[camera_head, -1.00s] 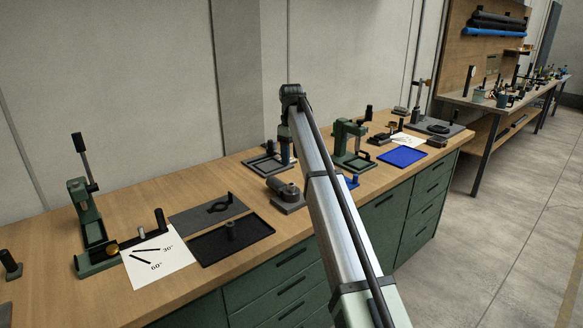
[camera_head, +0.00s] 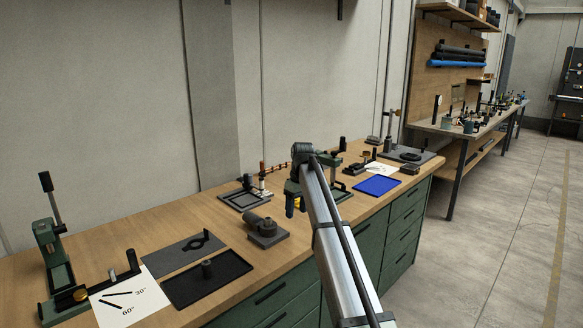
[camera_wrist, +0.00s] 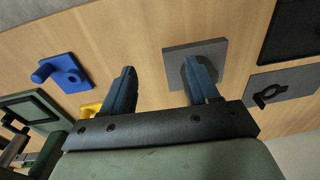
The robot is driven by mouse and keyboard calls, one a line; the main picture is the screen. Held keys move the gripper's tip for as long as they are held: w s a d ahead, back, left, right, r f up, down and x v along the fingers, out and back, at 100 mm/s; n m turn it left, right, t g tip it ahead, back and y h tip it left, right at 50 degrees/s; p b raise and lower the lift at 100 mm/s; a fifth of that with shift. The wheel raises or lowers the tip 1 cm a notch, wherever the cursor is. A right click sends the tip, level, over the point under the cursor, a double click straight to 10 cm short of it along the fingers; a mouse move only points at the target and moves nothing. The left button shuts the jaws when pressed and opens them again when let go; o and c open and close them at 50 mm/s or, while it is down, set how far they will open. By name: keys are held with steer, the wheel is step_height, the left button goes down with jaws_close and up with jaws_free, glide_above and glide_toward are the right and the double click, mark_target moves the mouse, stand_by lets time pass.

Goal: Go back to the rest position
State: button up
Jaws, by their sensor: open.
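My gripper (camera_wrist: 160,88) shows in the wrist view with its two blue fingers spread apart and bare bench top between them. Nothing is held. In the head view my gripper (camera_head: 291,203) hangs partly hidden beside my arm, over the bench. A grey block with a cylinder (camera_wrist: 180,52) lies beyond the right finger; it also shows in the head view (camera_head: 268,240), left of my gripper. A blue fixture with a peg (camera_wrist: 62,73) and a partly hidden yellow piece (camera_wrist: 90,109) lie left of the left finger.
The wooden bench (camera_head: 150,223) carries a black tray (camera_head: 225,284), a grey frame tray (camera_head: 238,207), a green lever stand (camera_head: 52,255), a printed angle sheet (camera_head: 130,301) and a blue mat (camera_head: 377,185). Bare wood lies along the bench's back edge.

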steer(key=s+d+f+m+y, duration=0.1)
steer(key=s+d+f+m, duration=0.3)
steer(key=d+f, duration=0.75)
steer(key=s+d+f+m+g, duration=0.1)
steer(key=s+f, duration=0.6)
steer(key=f, duration=0.3)
steer(key=s+d+f+m+g, duration=0.1)
steer(key=s+f, duration=0.6)
steer(key=f, duration=0.4)
steer(key=s+d+f+m, duration=0.1)
steer(key=s+f, duration=0.6)
steer(key=f, duration=0.3)
steer(key=s+f+g+h, duration=0.1)
steer(key=s+f, duration=0.5)
steer(key=s, duration=0.4)
steer(key=s+f+g, duration=0.2)
steer(key=s+f, duration=0.5)
steer(key=s, duration=0.3)
steer(key=s+d+f+m+g, duration=0.1)
steer(key=s+f, duration=0.1)
steer(key=s, duration=0.9)
steer(key=s+d+f+m+h, duration=0.1)
steer(key=s+f, duration=0.1)
steer(key=s, duration=0.9)
steer(key=shift+s+d+f+g, duration=0.15)
steer(key=shift+s+g, duration=0.15)
steer(key=shift+g, duration=0.1)
